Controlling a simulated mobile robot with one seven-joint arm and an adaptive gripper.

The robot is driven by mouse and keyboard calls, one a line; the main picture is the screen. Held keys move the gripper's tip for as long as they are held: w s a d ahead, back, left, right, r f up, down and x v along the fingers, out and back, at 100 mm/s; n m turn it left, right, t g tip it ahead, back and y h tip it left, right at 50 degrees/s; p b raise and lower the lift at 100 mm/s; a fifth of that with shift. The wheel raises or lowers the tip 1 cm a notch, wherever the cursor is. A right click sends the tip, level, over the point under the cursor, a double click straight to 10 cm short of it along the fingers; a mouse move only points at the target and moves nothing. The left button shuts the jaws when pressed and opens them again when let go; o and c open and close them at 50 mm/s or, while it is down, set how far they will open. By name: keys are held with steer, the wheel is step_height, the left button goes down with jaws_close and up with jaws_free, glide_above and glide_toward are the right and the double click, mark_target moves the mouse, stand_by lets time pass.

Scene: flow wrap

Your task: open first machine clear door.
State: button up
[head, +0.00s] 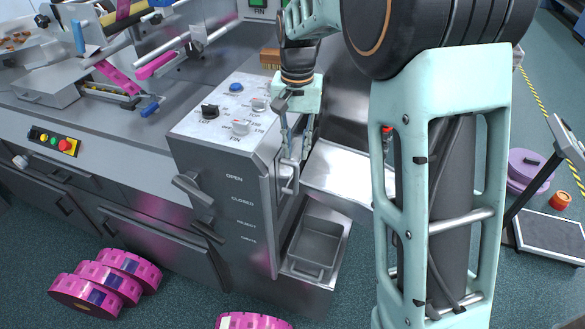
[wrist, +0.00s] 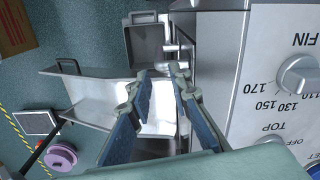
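The machine (head: 225,160) is a grey metal cabinet with knobs on its sloped top and the words OPEN and CLOSED on its front. A metal handle (head: 288,178) stands on its right side, and a similar handle shows in the wrist view (wrist: 178,46). I cannot make out a clear door panel. My gripper (head: 298,155) points down beside the machine's right side, close above the handle. In the wrist view my gripper's fingers (wrist: 158,73) are apart with nothing seen between them. I cannot tell whether a finger touches the handle.
A metal bin (head: 318,245) sits low at the machine's right, below a bright metal chute (head: 345,172). Dark levers (head: 192,188) stick out from the front. Pink film rolls (head: 105,280) lie on the floor. A purple reel (head: 530,168) and a floor scale (head: 552,240) stand at right.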

mark_target(296, 176)
step_height(296, 176, down, 10)
stand_by(0.4)
jaws_close()
